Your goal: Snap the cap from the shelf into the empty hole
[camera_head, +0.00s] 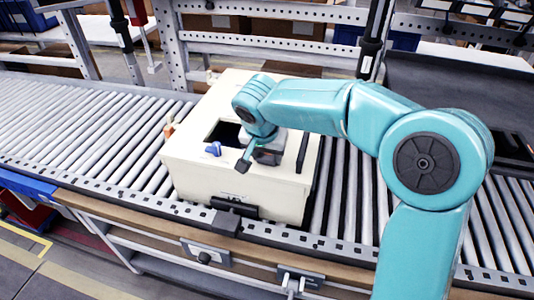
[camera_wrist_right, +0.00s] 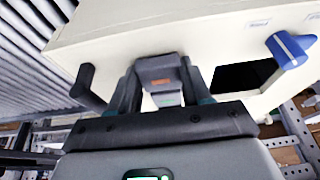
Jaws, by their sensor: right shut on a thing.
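A cream box (camera_head: 190,160) stands on the roller conveyor. A dark rectangular hole (camera_head: 225,133) is open in its top panel, and it also shows in the wrist view (camera_wrist_right: 243,76). My right gripper (camera_head: 245,160) is low over the panel, on the near side of the hole. In the wrist view its fingers (camera_wrist_right: 160,88) are shut on a small grey piece (camera_wrist_right: 160,68) with an orange mark. I cannot tell whether this piece is the cap, or whether it touches the box. The shelf is not clearly made out. My left gripper is out of view.
A blue knob (camera_head: 213,149) stands up from the panel beside the hole, close to my right gripper. A black handle (camera_head: 302,152) is at the panel's right edge. A black clamp (camera_head: 234,208) is at the box's front. The rollers (camera_head: 85,125) at left are clear.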

